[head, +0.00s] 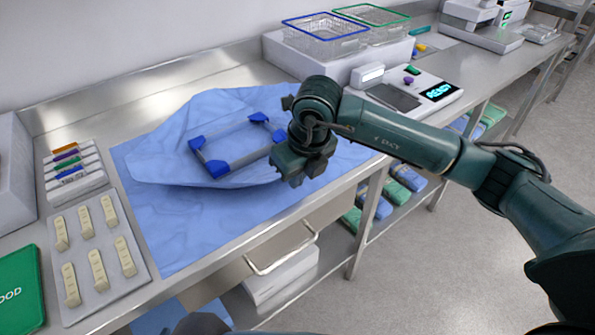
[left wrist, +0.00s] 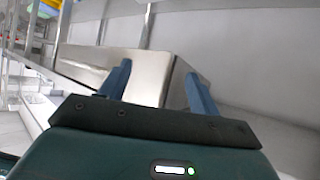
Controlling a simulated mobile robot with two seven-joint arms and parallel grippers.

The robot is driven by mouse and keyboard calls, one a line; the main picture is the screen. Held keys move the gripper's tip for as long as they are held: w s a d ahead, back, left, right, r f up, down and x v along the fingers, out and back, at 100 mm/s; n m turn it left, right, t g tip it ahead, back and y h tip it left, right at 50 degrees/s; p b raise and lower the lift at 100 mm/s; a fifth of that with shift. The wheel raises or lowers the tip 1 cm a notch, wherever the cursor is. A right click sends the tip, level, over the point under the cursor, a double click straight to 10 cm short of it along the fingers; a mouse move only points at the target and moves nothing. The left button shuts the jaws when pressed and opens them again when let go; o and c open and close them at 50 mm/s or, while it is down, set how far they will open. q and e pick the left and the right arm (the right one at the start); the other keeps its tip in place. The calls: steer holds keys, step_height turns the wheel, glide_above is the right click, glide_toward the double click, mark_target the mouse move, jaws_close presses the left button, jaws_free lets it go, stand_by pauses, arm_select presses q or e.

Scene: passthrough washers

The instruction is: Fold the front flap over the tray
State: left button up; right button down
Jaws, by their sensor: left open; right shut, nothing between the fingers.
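The tray (head: 236,163) is a metal frame with blue corner pieces, lying on a blue wrap (head: 180,228) in the middle of the steel table in the head view. An upper sheet of the wrap spreads around the tray. Its front flap (head: 175,175) lies flat in front of the tray and does not cover it. My right gripper (head: 294,176) is over the wrap at the tray's right front side, pointing down, and hides part of the wrap there. It is shut and empty. My left gripper (left wrist: 158,75) shows only in the left wrist view, open and empty, facing a metal surface.
A grey tray of beige pieces (head: 97,250) and a rack of coloured strips (head: 72,172) stand left of the wrap. A green pack (head: 18,290) lies at front left. Wire baskets (head: 325,38) and a scale-like device (head: 405,92) stand at the back right.

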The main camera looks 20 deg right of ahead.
steer(key=shift+f, duration=0.4)
steer(key=shift+w, duration=0.1)
